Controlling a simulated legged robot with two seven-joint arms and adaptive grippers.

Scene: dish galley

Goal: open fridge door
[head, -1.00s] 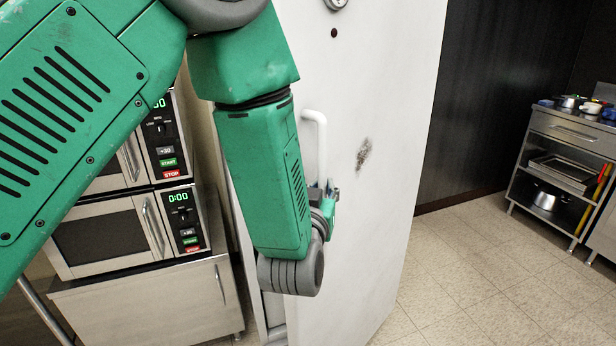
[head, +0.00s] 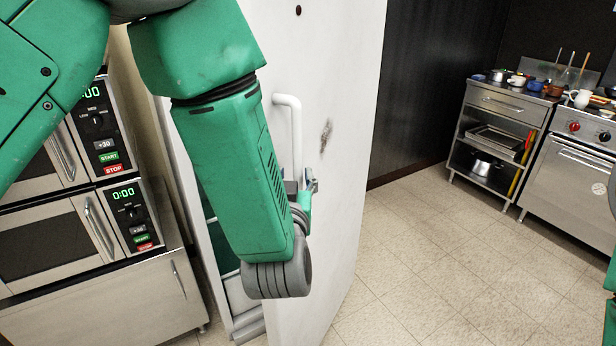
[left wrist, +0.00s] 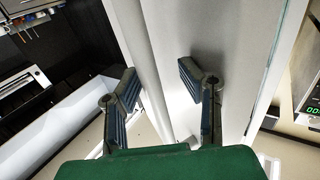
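The white fridge door (head: 335,190) stands ajar in the middle of the head view, with a gap along its left edge showing the fridge inside (head: 212,215). Its white bar handle (head: 295,130) is upright on the door's face. My left gripper (head: 309,184) is at the lower part of the handle. In the left wrist view, the fingers of my left gripper (left wrist: 158,82) are spread apart. A pale bar, seemingly the handle (left wrist: 133,40), runs between them, closer to the left finger. Whether a finger touches it I cannot tell. My right gripper is out of view.
Two stacked microwaves (head: 62,235) stand on a steel cabinet (head: 110,310) left of the fridge. A steel shelf cart (head: 500,140) and a stove (head: 575,165) stand at the right. The tiled floor (head: 420,260) right of the door is clear.

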